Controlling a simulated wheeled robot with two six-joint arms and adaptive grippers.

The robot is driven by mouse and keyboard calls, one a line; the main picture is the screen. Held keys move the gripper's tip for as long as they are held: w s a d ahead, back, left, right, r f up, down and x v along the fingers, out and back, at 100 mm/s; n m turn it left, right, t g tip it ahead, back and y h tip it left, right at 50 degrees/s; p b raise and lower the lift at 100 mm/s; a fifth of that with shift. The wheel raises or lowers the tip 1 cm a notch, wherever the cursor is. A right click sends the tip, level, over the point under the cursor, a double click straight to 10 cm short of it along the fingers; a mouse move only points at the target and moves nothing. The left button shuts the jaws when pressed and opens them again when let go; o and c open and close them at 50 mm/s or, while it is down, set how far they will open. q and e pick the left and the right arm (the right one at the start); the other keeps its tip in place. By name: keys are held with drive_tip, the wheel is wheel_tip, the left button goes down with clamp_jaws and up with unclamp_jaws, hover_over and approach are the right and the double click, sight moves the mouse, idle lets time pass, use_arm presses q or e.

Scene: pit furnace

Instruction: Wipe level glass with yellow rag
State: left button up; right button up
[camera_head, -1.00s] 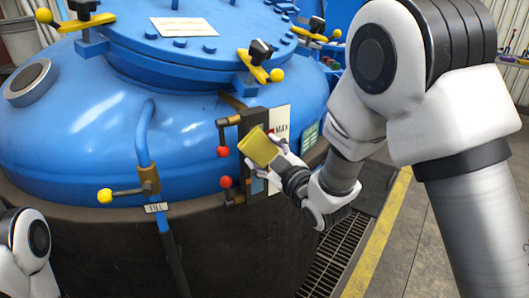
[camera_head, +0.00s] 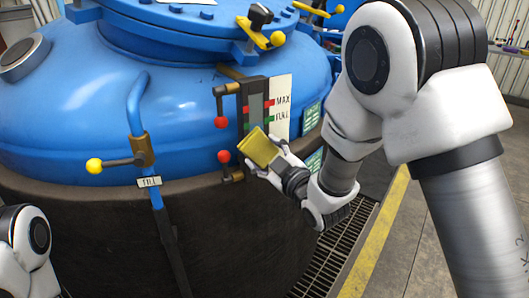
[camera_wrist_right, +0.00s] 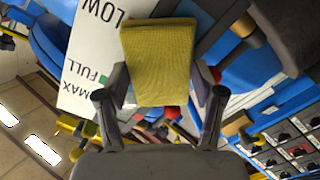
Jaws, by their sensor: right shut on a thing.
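The level glass (camera_head: 256,108) is a narrow upright strip in a dark frame on the side of the blue vessel, with red and green marks beside a white MAX/FULL plate (camera_head: 284,88). My right gripper (camera_head: 275,155) is shut on the yellow rag (camera_head: 260,147), which is folded into a flat pad. The rag is in front of the glass's lower part and hides it; the upper part shows. I cannot tell whether the rag touches the glass. In the right wrist view the rag (camera_wrist_right: 158,62) stands between the fingers, beside the plate (camera_wrist_right: 90,55). My left gripper is out of view.
Red-knobbed valve handles (camera_head: 221,122) stick out just left of the glass. A blue fill pipe (camera_head: 137,100) with a yellow-knobbed lever (camera_head: 95,166) stands farther left. The dark vessel wall (camera_head: 100,240) is below. A floor grate (camera_head: 325,265) lies at lower right.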

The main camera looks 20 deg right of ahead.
wheel_tip(320, 180, down, 2)
drive_tip(key=shift+f+b, duration=0.2)
drive_tip(key=shift+b, duration=0.4)
drive_tip(key=shift+r, duration=0.1)
drive_tip(key=shift+s, duration=0.1)
drive_tip(key=shift+b+v, duration=0.6)
drive_tip(key=shift+v, duration=2.35)
drive_tip(key=shift+b+v, duration=0.4)
drive_tip(key=shift+v, duration=1.1)
